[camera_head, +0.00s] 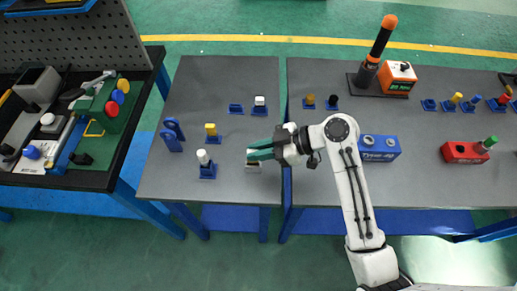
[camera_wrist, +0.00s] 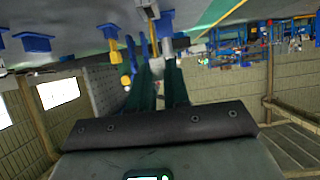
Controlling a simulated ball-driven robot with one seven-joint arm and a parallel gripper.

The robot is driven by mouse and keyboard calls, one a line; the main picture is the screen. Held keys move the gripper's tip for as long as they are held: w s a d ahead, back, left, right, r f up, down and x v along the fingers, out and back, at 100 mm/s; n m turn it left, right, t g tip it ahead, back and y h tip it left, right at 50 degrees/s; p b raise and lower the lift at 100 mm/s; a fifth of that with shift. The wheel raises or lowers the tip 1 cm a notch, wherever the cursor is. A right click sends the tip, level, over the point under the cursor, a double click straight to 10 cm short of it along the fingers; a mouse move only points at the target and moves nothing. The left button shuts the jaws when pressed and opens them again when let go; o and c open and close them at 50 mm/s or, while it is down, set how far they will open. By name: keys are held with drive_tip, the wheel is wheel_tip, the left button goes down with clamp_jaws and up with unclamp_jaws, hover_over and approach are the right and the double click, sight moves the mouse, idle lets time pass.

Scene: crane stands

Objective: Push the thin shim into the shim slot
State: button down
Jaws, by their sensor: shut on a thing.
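My gripper (camera_head: 256,154) reaches left over the left table, with its green fingers shut. A small pale piece at the fingertips, which I take to be the thin shim (camera_head: 250,151), is partly hidden by them. In the wrist view the fingers (camera_wrist: 158,62) stand close together, with a pale piece (camera_wrist: 157,67) between them. A small pale block (camera_head: 253,168) with a dark band sits just below the fingertips in the head view. It looks like the shim slot's block, but the slot opening is not clear. I cannot tell whether the shim touches it.
Left of the gripper stand blue holders with a white-topped peg (camera_head: 203,157) and a yellow-topped peg (camera_head: 210,129). A blue stand (camera_head: 172,135) is further left. A blue Tyenso-like labelled box (camera_head: 379,148) stands right of my arm. The left table's front left is clear.

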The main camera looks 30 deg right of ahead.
sight(259, 163)
drive_tip(key=shift+f+b, duration=1.5)
drive_tip(key=shift+f, duration=0.45)
drive_tip(key=c, duration=1)
unclamp_jaws()
drive_tip(key=shift+p+v, duration=1.15)
drive_tip(key=shift+v, duration=1.35)
drive_tip(key=b+v, duration=0.1)
drive_tip(key=v, duration=0.9)
drive_tip(key=shift+s+d+r, duration=0.15)
drive_tip(key=shift+s+d, duration=0.1)
drive_tip(key=shift+d, duration=0.05)
